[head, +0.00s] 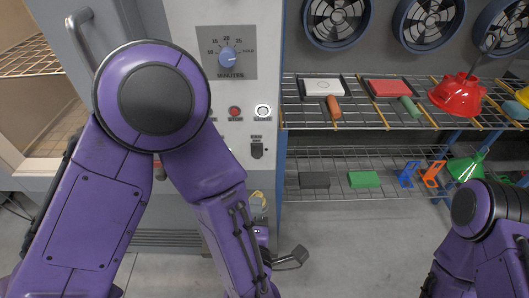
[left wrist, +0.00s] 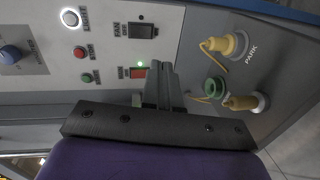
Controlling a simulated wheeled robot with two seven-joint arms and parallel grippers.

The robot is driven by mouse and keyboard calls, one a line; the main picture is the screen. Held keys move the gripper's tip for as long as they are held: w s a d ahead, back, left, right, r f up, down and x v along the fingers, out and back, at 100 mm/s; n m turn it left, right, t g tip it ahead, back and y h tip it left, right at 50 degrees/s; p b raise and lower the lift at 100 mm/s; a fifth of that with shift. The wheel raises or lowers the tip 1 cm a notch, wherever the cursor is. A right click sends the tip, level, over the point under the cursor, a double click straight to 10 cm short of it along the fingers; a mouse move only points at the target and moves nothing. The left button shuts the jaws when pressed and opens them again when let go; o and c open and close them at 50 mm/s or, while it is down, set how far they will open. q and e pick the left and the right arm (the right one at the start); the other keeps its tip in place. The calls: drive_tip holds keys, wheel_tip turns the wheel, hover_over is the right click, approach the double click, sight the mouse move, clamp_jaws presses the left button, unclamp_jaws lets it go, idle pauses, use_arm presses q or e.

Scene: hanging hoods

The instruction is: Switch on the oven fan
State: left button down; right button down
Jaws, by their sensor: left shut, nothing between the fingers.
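The oven's fan switch, a black rocker with a FAN label, shows at the top of the left wrist view (left wrist: 140,31) and below the lit round button in the head view (head: 257,150). A red rocker switch (left wrist: 138,72) with a lit green lamp beside it sits nearer my left gripper (left wrist: 162,85). The gripper is shut and empty, its fingers overlapping the red switch's edge in the picture; contact cannot be told. The fan switch stands clear of the fingers. My left forearm hides the gripper in the head view. My right gripper is out of view.
The panel also has a blue timer dial (head: 227,57), a red button (head: 235,113) and a lit white-ringed button (head: 263,111). Yellow plugs (left wrist: 225,45) protrude beside my left fingers. Wire shelves (head: 340,158) with tools stand right of the oven.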

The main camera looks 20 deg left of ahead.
use_arm(q)
drive_tip(key=r, duration=0.1)
drive_tip(key=n+p, duration=0.1)
drive_tip(key=p, duration=0.1)
approach(257, 156)
drive_tip(key=shift+t, duration=0.3)
drive_tip(key=x, duration=0.6)
drive_tip(key=shift+w+a+f, duration=0.1)
drive_tip(key=shift+w+f, duration=0.15)
drive_tip(key=shift+w, duration=0.1)
drive_tip(key=shift+b, duration=0.3)
